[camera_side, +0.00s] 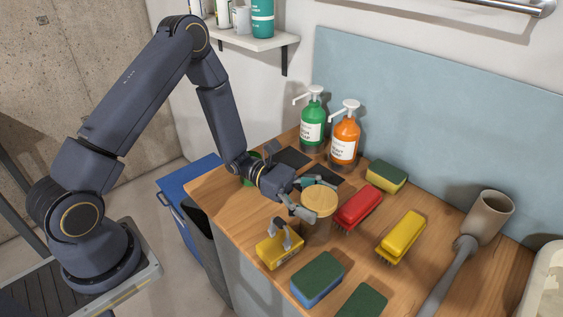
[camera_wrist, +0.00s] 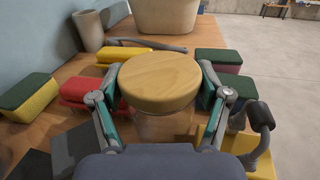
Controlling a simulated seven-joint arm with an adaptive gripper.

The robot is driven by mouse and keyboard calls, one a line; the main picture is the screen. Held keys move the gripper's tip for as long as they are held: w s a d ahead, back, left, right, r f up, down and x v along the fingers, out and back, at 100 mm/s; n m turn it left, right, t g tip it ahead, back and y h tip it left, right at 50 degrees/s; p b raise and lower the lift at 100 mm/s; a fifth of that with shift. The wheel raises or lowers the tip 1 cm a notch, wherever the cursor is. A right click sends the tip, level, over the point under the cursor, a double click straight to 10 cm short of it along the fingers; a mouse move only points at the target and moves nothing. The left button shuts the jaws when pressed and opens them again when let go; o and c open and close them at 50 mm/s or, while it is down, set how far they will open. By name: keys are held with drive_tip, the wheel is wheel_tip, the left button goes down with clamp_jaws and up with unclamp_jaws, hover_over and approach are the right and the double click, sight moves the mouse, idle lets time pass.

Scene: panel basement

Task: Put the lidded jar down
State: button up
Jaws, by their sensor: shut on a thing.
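The lidded jar (camera_side: 318,224) has a round wooden lid and a clear-looking body. In the wrist view its lid (camera_wrist: 161,80) fills the middle. My gripper (camera_side: 317,198) is shut on the jar, with one finger on each side of it just below the lid. In the wrist view my gripper (camera_wrist: 162,108) shows both teal-padded fingers flanking the jar. The jar is upright over the wooden counter (camera_side: 258,205). I cannot tell whether its base touches the counter, as its lower part blends with its surroundings.
A yellow item with a grey handle (camera_side: 280,250) stands close in front of the jar. A red brush (camera_side: 358,207) and a yellow brush (camera_side: 402,236) lie to the right. Sponges (camera_side: 318,278) lie in front. Green (camera_side: 312,120) and orange (camera_side: 345,138) pump bottles stand behind.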

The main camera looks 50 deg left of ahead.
drive_tip(key=c, duration=0.5)
drive_tip(key=shift+o, duration=0.2)
